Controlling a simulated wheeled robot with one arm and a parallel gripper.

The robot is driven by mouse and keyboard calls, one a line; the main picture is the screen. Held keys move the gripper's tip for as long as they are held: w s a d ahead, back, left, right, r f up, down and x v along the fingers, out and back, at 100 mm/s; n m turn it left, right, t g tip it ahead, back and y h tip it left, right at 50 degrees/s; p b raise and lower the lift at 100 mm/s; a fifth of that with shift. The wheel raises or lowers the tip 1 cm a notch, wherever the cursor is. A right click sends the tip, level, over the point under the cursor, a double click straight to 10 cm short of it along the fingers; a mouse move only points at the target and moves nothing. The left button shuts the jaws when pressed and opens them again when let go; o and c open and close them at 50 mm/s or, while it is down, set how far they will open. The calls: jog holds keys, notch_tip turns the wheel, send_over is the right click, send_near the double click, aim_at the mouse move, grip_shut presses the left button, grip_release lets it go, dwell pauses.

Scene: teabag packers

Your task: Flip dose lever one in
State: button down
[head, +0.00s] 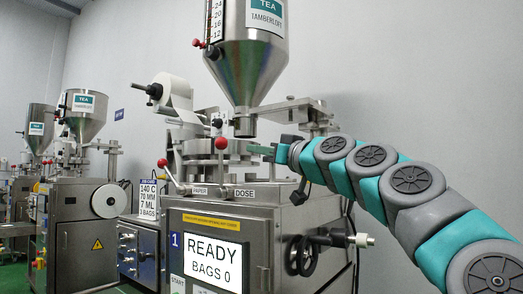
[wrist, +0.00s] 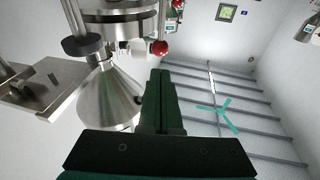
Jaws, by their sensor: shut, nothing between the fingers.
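The dose lever (head: 221,146) is a thin rod with a red ball on top, standing nearly upright above the DOSE label (head: 245,193) on the machine marked 1. My gripper (head: 252,149) comes in from the right, its dark green fingers shut and empty, pointing left at about the ball's height. A small gap shows between fingertips and ball in the head view. In the wrist view my shut fingers (wrist: 160,78) point up the picture, and a red ball (wrist: 159,47) appears just beyond their tips. I cannot tell the exact distance in depth.
A second red-balled lever (head: 162,163) leans left by the PAPER label (head: 199,191). The steel tea hopper (head: 248,60) hangs above my gripper. The round dosing plate (head: 205,146) is close behind the dose lever. The screen (head: 212,248) reads READY, BAGS 0. More machines (head: 82,200) stand at left.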

aim_at(225, 143)
jog(key=p+x, duration=0.1)
jog(key=x, duration=0.6)
jog(key=shift+w+a+r, duration=0.1)
jog(key=shift+w+a, duration=0.1)
jog(key=shift+w, duration=0.05)
jog(key=shift+p+x, duration=0.7)
jog(key=shift+x, duration=0.65)
